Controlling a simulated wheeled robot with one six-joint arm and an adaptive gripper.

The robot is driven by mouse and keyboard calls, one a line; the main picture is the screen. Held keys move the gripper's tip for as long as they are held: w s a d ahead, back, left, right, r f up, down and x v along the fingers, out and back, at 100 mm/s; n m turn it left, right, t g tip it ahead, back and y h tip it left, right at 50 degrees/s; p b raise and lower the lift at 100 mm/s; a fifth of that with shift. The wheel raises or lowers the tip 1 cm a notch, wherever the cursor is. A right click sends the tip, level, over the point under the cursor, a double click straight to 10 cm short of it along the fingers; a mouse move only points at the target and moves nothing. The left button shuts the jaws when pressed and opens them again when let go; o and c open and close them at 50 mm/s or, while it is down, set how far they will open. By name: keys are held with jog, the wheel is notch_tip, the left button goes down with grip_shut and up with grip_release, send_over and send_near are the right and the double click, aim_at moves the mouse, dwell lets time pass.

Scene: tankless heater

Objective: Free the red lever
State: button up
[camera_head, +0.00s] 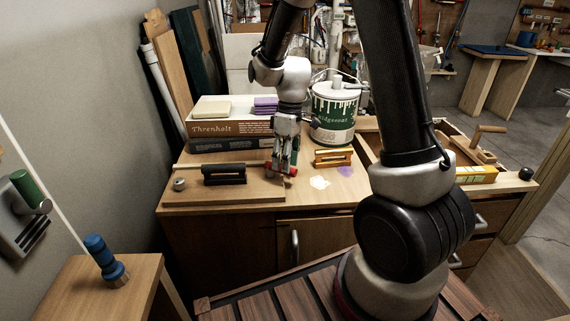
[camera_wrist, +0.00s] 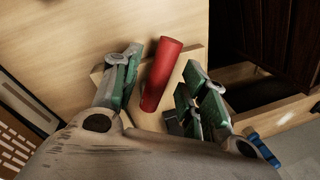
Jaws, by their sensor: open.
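The red lever (camera_wrist: 162,75) is a smooth red cylinder. It stands out lengthwise between the two finger pads of my gripper (camera_wrist: 160,62) in the wrist view, with a gap showing on each side. It seems to rise from a light wooden piece (camera_wrist: 150,118), and its lower end is partly hidden. In the head view my gripper (camera_head: 283,170) points down at the workbench top (camera_head: 235,197), with a bit of the red lever (camera_head: 292,172) showing beside the fingertips. The fingers hide most of the lever there. My gripper is open and empty.
A dark handled block (camera_head: 223,174) and small grey round piece (camera_head: 180,184) are left of my gripper. An orange handled block (camera_head: 333,158) is right. Behind stand a Threnholt box (camera_head: 230,130) and paint can (camera_head: 333,128). A yellow box (camera_head: 475,174) is further right.

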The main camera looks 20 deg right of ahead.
notch_tip(320, 180, up, 10)
jog(key=w+d, duration=0.1)
jog(key=shift+w+d+r, duration=0.2)
jog(key=shift+d, duration=0.1)
dwell(0.3)
jog(key=s+d+r+m+t, duration=0.2)
jog(key=s+r+m, duration=0.1)
jog(key=s, duration=0.4)
jog(key=s+d+r+m+t+h, duration=0.1)
jog(key=s+d+r+m+t, duration=0.1)
jog(key=s, duration=0.6)
jog(key=s+d+r+m+t, duration=0.2)
jog(key=s+d+r+m, duration=0.1)
jog(key=s+r, duration=0.2)
jog(key=shift+s+d+r+m+h, duration=0.3)
jog(key=shift+s+d+r, duration=0.1)
jog(key=shift+s, duration=0.9)
